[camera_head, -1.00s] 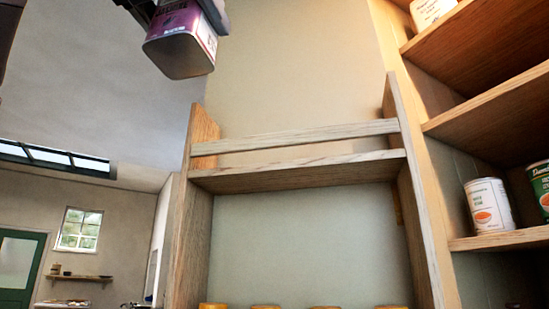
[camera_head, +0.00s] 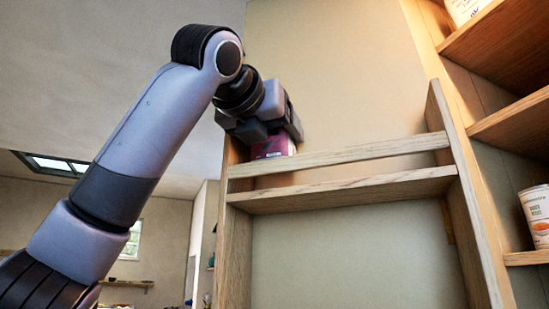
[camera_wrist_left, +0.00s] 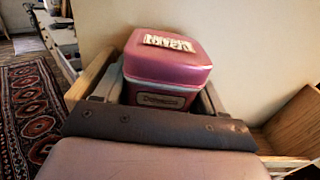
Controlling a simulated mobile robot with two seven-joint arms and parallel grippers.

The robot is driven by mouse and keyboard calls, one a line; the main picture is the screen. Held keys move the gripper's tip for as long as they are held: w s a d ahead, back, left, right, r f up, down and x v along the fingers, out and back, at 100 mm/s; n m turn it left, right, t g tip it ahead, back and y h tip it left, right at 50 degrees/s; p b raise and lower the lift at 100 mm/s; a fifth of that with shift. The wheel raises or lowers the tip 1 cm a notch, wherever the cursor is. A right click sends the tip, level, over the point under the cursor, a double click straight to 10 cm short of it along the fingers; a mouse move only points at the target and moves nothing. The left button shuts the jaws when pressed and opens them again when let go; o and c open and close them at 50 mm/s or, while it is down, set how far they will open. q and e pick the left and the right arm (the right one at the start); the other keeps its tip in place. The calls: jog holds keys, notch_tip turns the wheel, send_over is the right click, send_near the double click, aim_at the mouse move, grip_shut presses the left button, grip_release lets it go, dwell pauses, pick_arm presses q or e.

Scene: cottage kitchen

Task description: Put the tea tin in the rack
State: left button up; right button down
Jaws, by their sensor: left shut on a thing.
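The tea tin (camera_head: 274,149) is pink-purple with a pale label on its lid, seen clearly in the left wrist view (camera_wrist_left: 168,62). My left gripper (camera_head: 266,134) is shut on it, with a finger on either side in the left wrist view (camera_wrist_left: 160,98). The tin is at the left end of the wooden rack (camera_head: 350,190), close to the left side panel and behind the front rail. The rail hides its lower part, so I cannot tell if it touches the shelf. My right gripper is not in view.
The rack's upper shelf looks clear right of the tin, up to its right side panel (camera_head: 468,200). A wooden shelf unit with a white can (camera_head: 538,210) stands at the far right. The wall (camera_head: 340,70) is close behind the rack.

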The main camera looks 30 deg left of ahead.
aim_at(266, 147)
pick_arm(q)
jog(key=shift+f, duration=1.9)
jog(key=shift+w+f, duration=0.2)
jog(key=shift+f, duration=0.2)
jog(key=shift+f, duration=0.15)
jog(key=o, duration=0.9)
jog(key=shift+o, duration=0.2)
